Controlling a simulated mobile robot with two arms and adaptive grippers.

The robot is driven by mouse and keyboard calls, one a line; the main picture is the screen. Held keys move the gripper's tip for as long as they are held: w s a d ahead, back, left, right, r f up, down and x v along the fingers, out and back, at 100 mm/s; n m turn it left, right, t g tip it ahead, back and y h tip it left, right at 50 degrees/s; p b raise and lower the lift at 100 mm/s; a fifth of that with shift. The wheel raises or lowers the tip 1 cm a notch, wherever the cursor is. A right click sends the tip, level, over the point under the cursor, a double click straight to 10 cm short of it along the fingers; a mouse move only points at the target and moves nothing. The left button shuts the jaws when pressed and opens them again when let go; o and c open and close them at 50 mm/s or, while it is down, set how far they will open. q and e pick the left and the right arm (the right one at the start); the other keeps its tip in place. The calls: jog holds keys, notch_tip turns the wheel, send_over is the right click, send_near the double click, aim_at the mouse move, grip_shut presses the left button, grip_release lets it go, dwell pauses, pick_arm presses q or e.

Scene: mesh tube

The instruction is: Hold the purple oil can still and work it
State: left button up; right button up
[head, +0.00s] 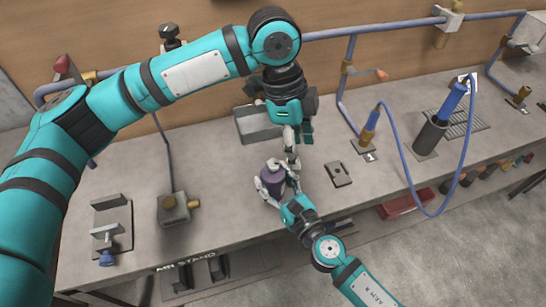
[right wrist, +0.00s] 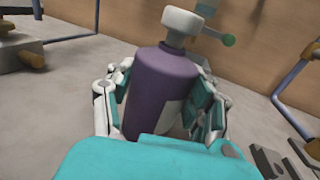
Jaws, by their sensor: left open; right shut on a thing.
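The purple oil can (head: 272,178) stands upright on the workbench near its front edge. My right gripper (head: 275,190) is shut around the can's body. In the right wrist view the can (right wrist: 155,85) sits between the fingers of my right gripper (right wrist: 160,105), one on each side. Its white cap (right wrist: 178,24) is on top, and a thin bar with a green ball end (right wrist: 228,40) sticks out to the right. My left gripper (head: 291,158) is open, pointing down just behind and right of the can. Whether it touches the can is hard to tell.
A grey open tray (head: 256,136) lies behind the can, close to my left gripper. A small metal plate (head: 338,174) lies to the right. A valve block (head: 174,208) and a clamp fixture (head: 112,227) stand left. A blue-hosed torch in a dark holder (head: 431,136) stands further right.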

aim_at(273, 163)
pick_arm(q)
jog(key=w+a+r+m+t+y, duration=0.1)
jog(key=w+a+r+m+y, duration=0.15)
jog(key=a, duration=0.25)
jog(key=f, duration=1)
jog(key=shift+w+d+f, duration=0.15)
jog(key=shift+w+f, duration=0.1)
jog(key=shift+f, duration=0.1)
jog(key=shift+n, duration=0.25)
grip_shut()
